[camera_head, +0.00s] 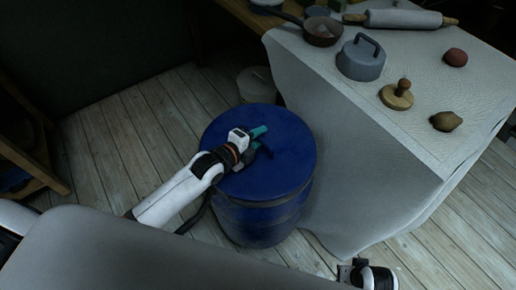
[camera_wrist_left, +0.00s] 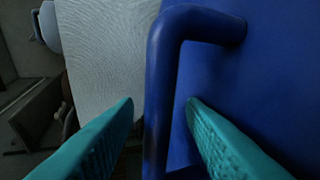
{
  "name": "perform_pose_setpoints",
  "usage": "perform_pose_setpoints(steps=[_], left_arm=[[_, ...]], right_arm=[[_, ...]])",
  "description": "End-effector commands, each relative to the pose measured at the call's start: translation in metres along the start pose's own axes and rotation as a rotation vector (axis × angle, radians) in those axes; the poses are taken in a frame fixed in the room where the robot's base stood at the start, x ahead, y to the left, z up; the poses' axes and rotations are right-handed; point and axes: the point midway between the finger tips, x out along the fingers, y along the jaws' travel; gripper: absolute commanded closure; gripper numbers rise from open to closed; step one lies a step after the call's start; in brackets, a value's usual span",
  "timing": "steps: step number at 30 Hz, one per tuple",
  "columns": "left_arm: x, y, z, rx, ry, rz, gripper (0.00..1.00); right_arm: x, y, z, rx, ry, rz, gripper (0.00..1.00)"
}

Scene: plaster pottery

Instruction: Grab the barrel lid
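The blue barrel lid (camera_head: 291,143) sits on top of the blue barrel (camera_head: 262,228), which stands on the floor beside the cloth-covered table. My left gripper (camera_head: 259,139) is over the middle of the lid, at its handle. In the left wrist view, the blue bar handle (camera_wrist_left: 159,85) rises from the lid (camera_wrist_left: 270,80) and runs between the two teal fingers of my left gripper (camera_wrist_left: 160,104). The fingers are apart, with a visible gap on each side of the handle. Part of my right arm's end (camera_head: 368,275) shows at the bottom edge; its fingers are not clear.
The white-clothed table (camera_head: 370,150) stands close on the barrel's right. It bears a grey handled pot (camera_head: 362,62), a pan (camera_head: 321,31), a rolling pin (camera_head: 405,18), a wooden stamp (camera_head: 397,98) and lumps. A pale bucket (camera_head: 257,85) stands behind the barrel.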

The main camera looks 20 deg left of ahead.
Motion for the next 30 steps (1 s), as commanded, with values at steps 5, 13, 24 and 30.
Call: perform_pose_setpoints(steps=[5, 13, 24, 30], left_arm=[[0.0008, 0.0001, 0.0002, 0.000, 0.000, -0.001, 0.63], [0.0006, 0.0000, 0.0001, 0.000, 0.000, -0.001, 0.99], [0.0004, -0.0005, 0.0002, -0.003, 0.000, -0.002, 1.00], [0.0004, -0.0008, 0.0004, -0.004, -0.001, -0.002, 1.00]], right_arm=[[-0.0011, -0.0002, 0.0003, 0.000, 0.000, 0.000, 0.64], [-0.0009, 0.0000, 0.0002, 0.000, 0.000, 0.000, 0.64], [-0.0007, 0.0003, 0.0003, 0.000, -0.001, 0.000, 0.64], [-0.0006, 0.0003, 0.0002, 0.000, 0.000, 0.000, 0.64]])
